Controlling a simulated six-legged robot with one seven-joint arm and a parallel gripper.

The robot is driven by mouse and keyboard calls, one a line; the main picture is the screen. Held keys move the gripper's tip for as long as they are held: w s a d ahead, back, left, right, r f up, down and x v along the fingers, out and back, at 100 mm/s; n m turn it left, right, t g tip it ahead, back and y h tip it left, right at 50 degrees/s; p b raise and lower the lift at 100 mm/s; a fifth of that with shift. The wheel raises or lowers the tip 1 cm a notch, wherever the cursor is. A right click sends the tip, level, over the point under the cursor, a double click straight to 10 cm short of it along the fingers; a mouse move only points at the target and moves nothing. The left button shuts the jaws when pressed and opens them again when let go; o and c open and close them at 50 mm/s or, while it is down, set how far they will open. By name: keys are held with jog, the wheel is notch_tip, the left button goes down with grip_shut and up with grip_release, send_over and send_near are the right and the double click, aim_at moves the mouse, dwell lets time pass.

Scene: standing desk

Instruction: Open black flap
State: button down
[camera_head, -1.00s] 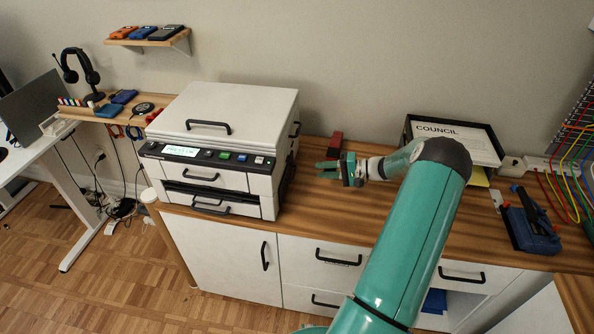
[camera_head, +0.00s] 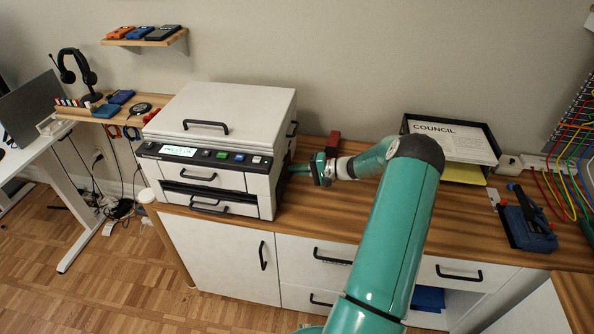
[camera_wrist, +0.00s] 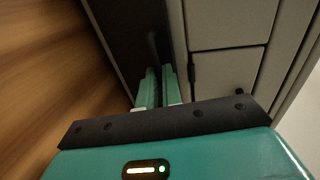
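The printer (camera_head: 232,115) stands on the wooden counter at centre left. Its right side carries a black flap (camera_wrist: 118,35), which looks closed and fills the upper middle of the wrist view. A dark upright handle (camera_wrist: 153,45) stands out from the flap. My gripper (camera_head: 294,170) reaches from the right to the printer's right side. In the wrist view its two teal fingers (camera_wrist: 158,80) point at the handle with a narrow dark gap between them. The fingertips lie at or very near the handle; whether they touch it is unclear.
A red block (camera_head: 334,138) lies on the counter behind my gripper. A black tray (camera_head: 487,158) with a "COUNCIL" sheet stands at back right. A blue device (camera_head: 527,228) and coloured cables are farther right. The counter (camera_head: 350,222) in front of my arm is clear.

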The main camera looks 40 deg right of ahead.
jog(key=shift+s+d+f+t+y, duration=0.6)
jog(key=shift+s+f+t+y, duration=0.25)
jog(key=shift+t, duration=0.25)
jog(key=shift+s+d+f, duration=0.2)
jog(key=shift+s+f, duration=0.05)
jog(key=shift+f, duration=0.05)
jog(key=c, duration=1.6)
grip_release()
jog(key=shift+w+f, duration=0.1)
jog(key=v, duration=1.4)
jog(key=shift+a+f, duration=0.1)
